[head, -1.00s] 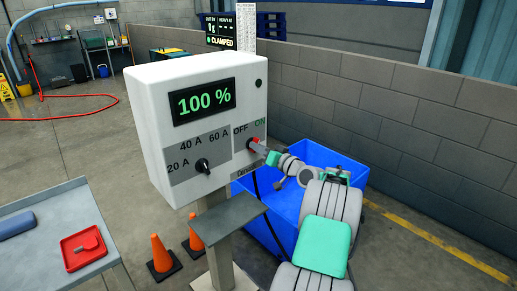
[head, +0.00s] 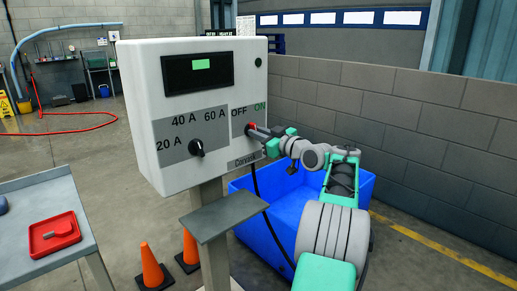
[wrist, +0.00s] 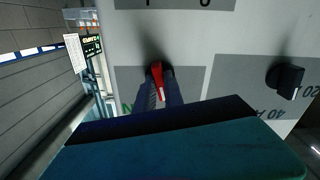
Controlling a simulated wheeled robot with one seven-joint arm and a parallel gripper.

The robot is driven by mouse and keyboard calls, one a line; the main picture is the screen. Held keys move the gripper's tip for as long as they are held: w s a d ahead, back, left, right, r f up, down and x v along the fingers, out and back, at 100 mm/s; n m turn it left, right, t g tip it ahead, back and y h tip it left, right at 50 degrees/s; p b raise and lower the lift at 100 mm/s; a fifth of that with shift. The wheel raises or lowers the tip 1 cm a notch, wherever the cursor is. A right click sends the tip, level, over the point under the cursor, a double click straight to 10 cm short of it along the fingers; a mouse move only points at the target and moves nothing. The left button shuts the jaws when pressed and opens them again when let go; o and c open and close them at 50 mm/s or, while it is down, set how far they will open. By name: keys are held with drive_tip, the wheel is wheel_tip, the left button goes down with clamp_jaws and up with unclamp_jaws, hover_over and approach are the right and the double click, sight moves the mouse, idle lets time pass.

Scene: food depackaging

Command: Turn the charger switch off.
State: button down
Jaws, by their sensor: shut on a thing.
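The charger (head: 135,110) is a white box on a post, with a dark display (head: 198,72) showing a plain green block. Its red switch (head: 251,126) sits below the OFF and ON labels. In the wrist view the red switch (wrist: 156,72) stands between two dark fingers, its white mark pointing down the picture, with part of the green ON label to its left. My gripper (head: 257,132) is shut on the switch; it also shows in the wrist view (wrist: 159,88). The OFF label is hidden in the wrist view.
The black current knob (head: 197,147) is left of the switch. A grey shelf (head: 222,215) juts out below the box. A blue bin (head: 275,235) stands behind my arm, before a block wall. Orange cones (head: 151,268) and a table with a red tray (head: 55,236) are at left.

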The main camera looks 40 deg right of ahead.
drive_tip(key=n+b, duration=0.3)
drive_tip(key=shift+f+b, duration=0.1)
drive_tip(key=shift+b, duration=0.25)
drive_tip(key=shift+n, duration=0.3)
drive_tip(key=c, duration=1.4)
unclamp_jaws()
drive_tip(key=shift+c, duration=0.2)
drive_tip(key=shift+s, duration=0.1)
drive_tip(key=s, duration=0.7)
drive_tip(key=shift+s, duration=0.35)
drive_tip(key=shift+d, duration=0.15)
